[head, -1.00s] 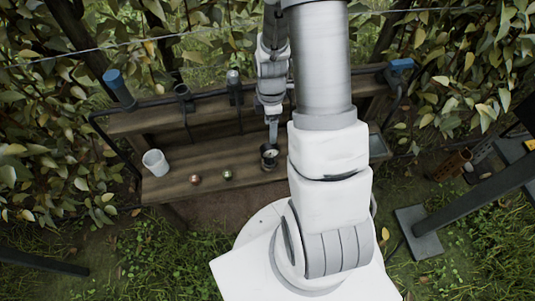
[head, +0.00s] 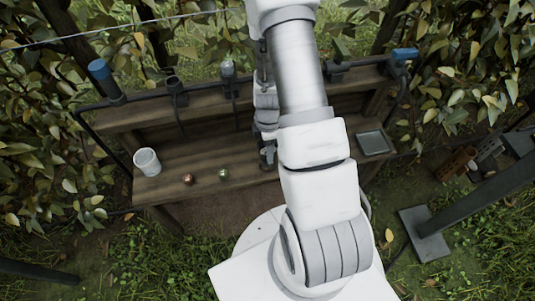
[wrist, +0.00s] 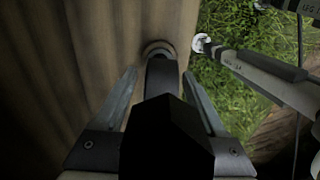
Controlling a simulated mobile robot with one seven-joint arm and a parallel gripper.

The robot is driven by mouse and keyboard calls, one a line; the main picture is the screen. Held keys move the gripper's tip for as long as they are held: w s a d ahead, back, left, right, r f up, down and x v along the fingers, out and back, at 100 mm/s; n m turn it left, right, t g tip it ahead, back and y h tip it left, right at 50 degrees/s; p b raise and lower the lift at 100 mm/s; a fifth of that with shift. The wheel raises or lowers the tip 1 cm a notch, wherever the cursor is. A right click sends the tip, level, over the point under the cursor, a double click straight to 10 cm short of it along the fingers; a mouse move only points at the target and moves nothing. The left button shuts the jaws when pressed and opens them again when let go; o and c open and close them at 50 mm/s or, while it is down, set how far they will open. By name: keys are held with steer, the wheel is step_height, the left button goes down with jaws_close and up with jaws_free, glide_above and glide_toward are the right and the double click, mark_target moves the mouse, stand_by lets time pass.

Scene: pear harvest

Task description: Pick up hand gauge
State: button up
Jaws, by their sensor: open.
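A dark object that looks like the hand gauge (wrist: 172,135) fills the middle of the wrist view, black and faceted near the camera with a grey rounded end beyond. My gripper (wrist: 160,78) is open, with one finger on each side of it and gaps showing. In the head view, my gripper (head: 266,140) is low over the bench, partly hidden by my arm. A small dark shape, probably the gauge (head: 267,158), shows just below it on the bench.
The wooden bench (head: 205,155) carries a white cup (head: 147,162), a reddish pear (head: 188,179), a green pear (head: 223,174) and a grey tray (head: 374,143). Holders line the back rail.

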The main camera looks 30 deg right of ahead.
steer(key=shift+c, duration=0.3)
jaws_close()
steer(key=shift+r, duration=0.1)
